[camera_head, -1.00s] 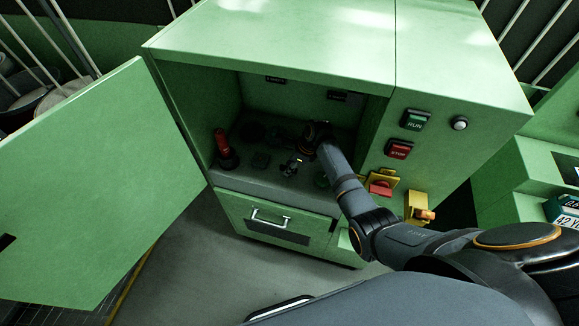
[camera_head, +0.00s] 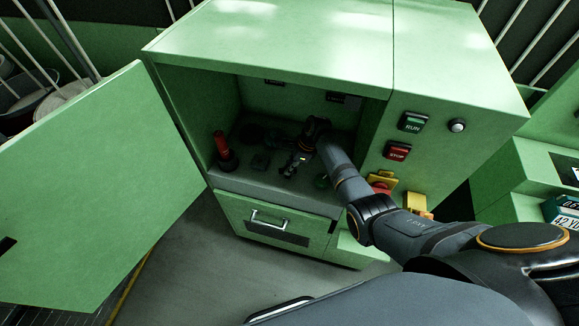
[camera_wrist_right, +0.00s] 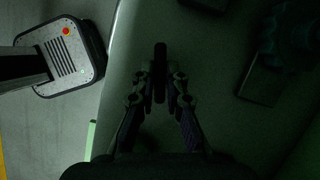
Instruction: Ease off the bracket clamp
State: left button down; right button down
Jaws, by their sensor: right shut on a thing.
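My right arm reaches into the open compartment of the green cabinet (camera_head: 270,32). My right gripper (camera_head: 296,166) is low over the compartment floor, small and dark in the head view. In the right wrist view, the gripper (camera_wrist_right: 161,82) is shut on a narrow dark upright piece (camera_wrist_right: 160,58), which looks like the clamp's lever. The rest of the clamp is too dark to make out. My left gripper is not in view.
A red-handled lever (camera_head: 221,146) stands left of the gripper. The open door (camera_head: 95,190) hangs at the left. RUN (camera_head: 412,122) and STOP (camera_head: 397,151) buttons and a yellow-and-red switch (camera_head: 381,184) are near my forearm. A drawer (camera_head: 275,226) is below.

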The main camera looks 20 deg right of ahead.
jog(key=n+g+b, duration=0.1)
jog(key=n, duration=0.2)
jog(key=shift+f, duration=0.15)
jog(key=n+b, duration=0.1)
jog(key=n+g+b, duration=0.1)
jog(key=n, duration=0.1)
jog(key=shift+w+f+n+g, duration=0.1)
jog(key=shift+w+n+g, duration=0.1)
jog(key=shift+n+g, duration=0.1)
jog(key=n+g+b, duration=0.1)
jog(key=n+b, duration=0.1)
jog(key=n+h+b, duration=0.1)
jog(key=n+b, duration=0.2)
jog(key=shift+a+f+g+b, duration=0.1)
jog(key=shift+g+b, duration=0.25)
jog(key=shift+g, duration=0.05)
jog(key=shift+w+r+n+g+h+b, duration=0.15)
jog(key=shift+n+g+h+b, duration=0.25)
jog(key=shift+n+b, duration=1.15)
jog(key=shift+r, duration=0.1)
jog(key=c, duration=1.4)
grip_release()
